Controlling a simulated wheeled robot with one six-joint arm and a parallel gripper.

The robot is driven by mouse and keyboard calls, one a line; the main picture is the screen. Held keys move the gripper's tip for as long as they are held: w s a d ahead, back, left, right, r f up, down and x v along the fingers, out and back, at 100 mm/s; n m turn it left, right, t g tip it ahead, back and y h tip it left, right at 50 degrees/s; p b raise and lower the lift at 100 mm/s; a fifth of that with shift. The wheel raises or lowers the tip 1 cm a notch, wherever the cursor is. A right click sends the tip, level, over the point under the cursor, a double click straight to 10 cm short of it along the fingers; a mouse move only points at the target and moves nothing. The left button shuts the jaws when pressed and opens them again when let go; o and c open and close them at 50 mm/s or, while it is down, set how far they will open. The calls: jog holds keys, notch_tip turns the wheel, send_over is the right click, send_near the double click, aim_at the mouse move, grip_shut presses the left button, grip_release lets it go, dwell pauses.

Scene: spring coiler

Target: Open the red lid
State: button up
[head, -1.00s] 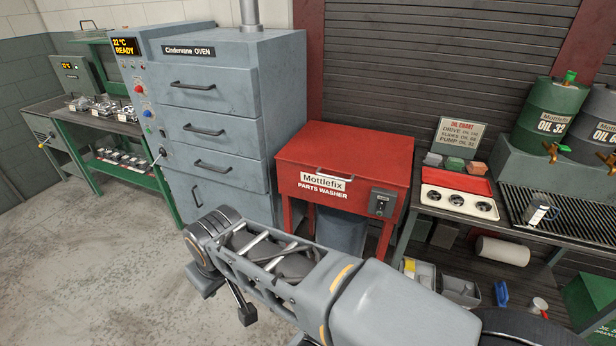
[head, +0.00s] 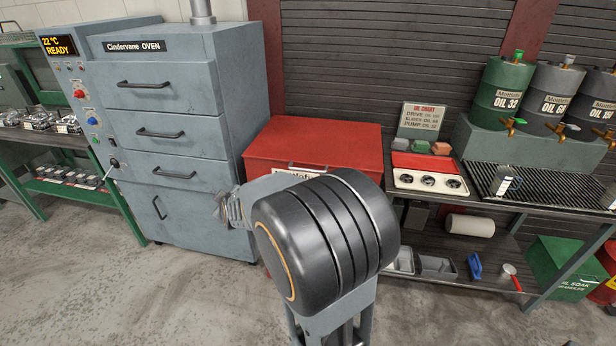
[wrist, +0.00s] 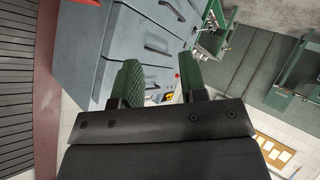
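The red lid (head: 320,143) is the top of the red parts washer in the middle of the head view, and it lies closed. Its front handle and the washer's label are partly hidden behind my arm, as is most of the washer's front. In the wrist view my gripper (wrist: 158,82) has its two green pads apart with nothing between them. The gripper's fingers do not show clearly in the head view.
The grey oven (head: 165,120) stands left of the washer. On the right is a bench with a red-and-white tray of cups (head: 430,180), an oil chart (head: 421,120) and oil drums (head: 499,95). Open floor lies at the front left.

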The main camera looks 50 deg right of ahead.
jog(key=w+d+f+t+h, duration=0.1)
jog(key=w+d+f+h, duration=0.15)
jog(key=d, duration=0.35)
jog(key=n+g+h+b, duration=0.1)
jog(key=n+h+b, duration=0.25)
jog(key=h, duration=0.75)
send_near(306, 171)
jog(key=shift+m+h, duration=0.25)
jog(key=shift+m, duration=0.1)
jog(key=x, duration=0.3)
jog(key=p+x, duration=0.1)
jog(key=x, duration=0.6)
jog(key=shift+w+d+f, duration=0.25)
jog(key=shift+w, duration=0.05)
jog(key=shift+c, duration=0.5)
grip_shut()
